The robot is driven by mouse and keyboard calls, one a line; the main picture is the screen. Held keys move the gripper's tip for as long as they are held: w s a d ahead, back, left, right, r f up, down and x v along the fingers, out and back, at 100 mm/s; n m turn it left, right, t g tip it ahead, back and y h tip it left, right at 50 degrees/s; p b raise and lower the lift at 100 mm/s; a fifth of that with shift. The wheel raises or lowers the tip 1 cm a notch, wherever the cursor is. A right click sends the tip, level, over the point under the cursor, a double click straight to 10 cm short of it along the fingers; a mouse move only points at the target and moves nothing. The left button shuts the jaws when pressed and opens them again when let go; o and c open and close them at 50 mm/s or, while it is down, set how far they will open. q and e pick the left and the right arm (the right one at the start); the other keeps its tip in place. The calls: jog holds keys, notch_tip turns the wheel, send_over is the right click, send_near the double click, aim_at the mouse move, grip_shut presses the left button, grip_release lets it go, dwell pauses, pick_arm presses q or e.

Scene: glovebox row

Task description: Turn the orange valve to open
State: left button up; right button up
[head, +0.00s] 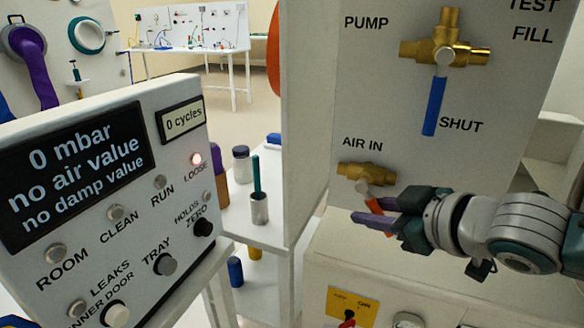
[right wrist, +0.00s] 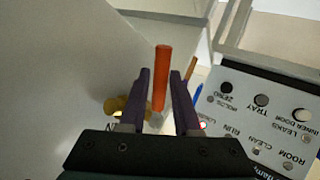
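The orange valve's handle (head: 376,226) sits on the brass AIR IN fitting (head: 366,173) on the white panel at the right. In the head view it slants down and right from its pale pivot, partly hidden by my right gripper's fingers. My right gripper (head: 374,212) reaches in from the right, its purple fingers at the handle. In the right wrist view the orange handle (right wrist: 161,78) stands between the two spread fingers (right wrist: 160,90), with narrow gaps seen beside it. The brass fitting (right wrist: 128,107) is partly hidden behind the left finger. My left gripper is not seen.
A brass PUMP valve (head: 445,50) with a blue handle (head: 434,106) hanging toward SHUT is above. A control box (head: 100,200) reads 0 mbar and stands at left. Jars and a metal cup (head: 259,208) stand on a white shelf between. A yellow plate (head: 352,308) is below.

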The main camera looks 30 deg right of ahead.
jog(key=p+v, duration=0.1)
jog(key=v, duration=0.6)
jog(key=shift+s+r, duration=0.2)
jog(key=shift+s, duration=0.15)
